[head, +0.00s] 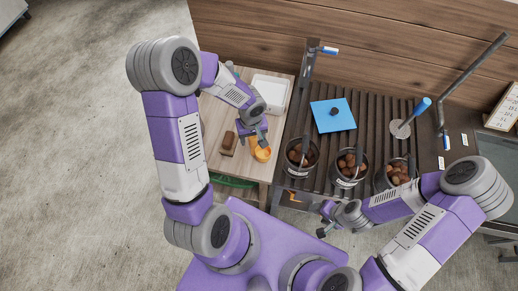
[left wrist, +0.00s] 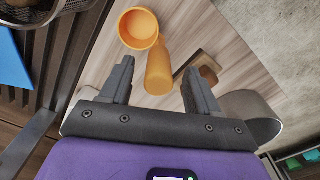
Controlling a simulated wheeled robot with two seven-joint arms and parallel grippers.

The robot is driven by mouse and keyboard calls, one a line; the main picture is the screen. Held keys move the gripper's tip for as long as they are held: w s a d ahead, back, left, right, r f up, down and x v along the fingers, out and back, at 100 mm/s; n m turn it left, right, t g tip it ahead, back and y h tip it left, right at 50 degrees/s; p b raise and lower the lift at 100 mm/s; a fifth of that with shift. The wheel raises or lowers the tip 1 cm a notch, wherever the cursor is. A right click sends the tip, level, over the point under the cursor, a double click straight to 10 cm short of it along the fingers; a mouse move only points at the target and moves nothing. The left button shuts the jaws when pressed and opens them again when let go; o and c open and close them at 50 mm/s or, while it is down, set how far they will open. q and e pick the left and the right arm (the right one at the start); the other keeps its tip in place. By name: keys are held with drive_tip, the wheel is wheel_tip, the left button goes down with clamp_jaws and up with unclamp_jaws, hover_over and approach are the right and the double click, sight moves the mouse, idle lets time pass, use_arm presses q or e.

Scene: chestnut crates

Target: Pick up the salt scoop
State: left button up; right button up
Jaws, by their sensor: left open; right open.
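The orange salt scoop (head: 262,154) lies on the light wooden side table (head: 218,113). In the left wrist view its round cup (left wrist: 139,28) lies beyond my fingertips, and its handle (left wrist: 159,70) points back between them. My left gripper (head: 254,136) is open above the scoop, with one finger on each side of the handle (left wrist: 156,72). I cannot tell whether the fingers touch it. My right gripper (head: 325,219) is open and empty, low in front of the slatted counter, well apart from the scoop.
A brown block-like object (head: 228,143) lies left of the scoop. A white tray (head: 270,91) stands behind. Three dark pots with chestnuts (head: 302,171) stand to the right on the slatted counter (head: 375,112), near a blue square (head: 333,116) with a dark object.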

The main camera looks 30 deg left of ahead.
use_arm(q)
wheel_tip(320, 180, down, 3)
drive_tip(key=shift+w+r, duration=0.1)
drive_tip(key=shift+r, duration=0.1)
clamp_jaws()
